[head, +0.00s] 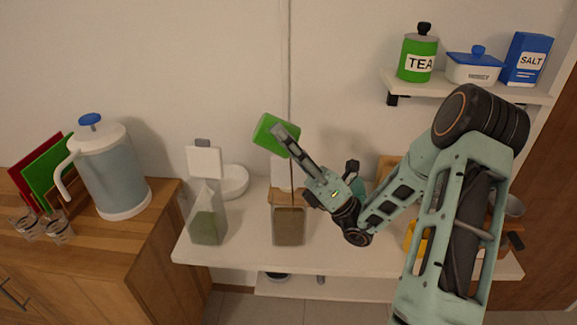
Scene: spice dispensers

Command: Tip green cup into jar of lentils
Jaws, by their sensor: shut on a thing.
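My gripper (283,138) is shut on the green cup (266,134), which is tilted high above the shelf in front of the wall. A clear jar with brown contents (289,227) stands on the white shelf below the cup. A thin brown vertical streak (291,180) runs between the cup's lower right side and this jar; it looks like falling contents. A second clear jar with green contents (207,226) stands to the left. No readable label shows which jar holds lentils. The cup's inside is hidden.
A white shelf (240,254) bears the jars and a white bowl (234,181). A pitcher (112,175) stands on a wooden counter at the left. A TEA tin (417,55), butter dish (473,68) and SALT box (527,58) occupy the upper shelf. My arm hides the right side.

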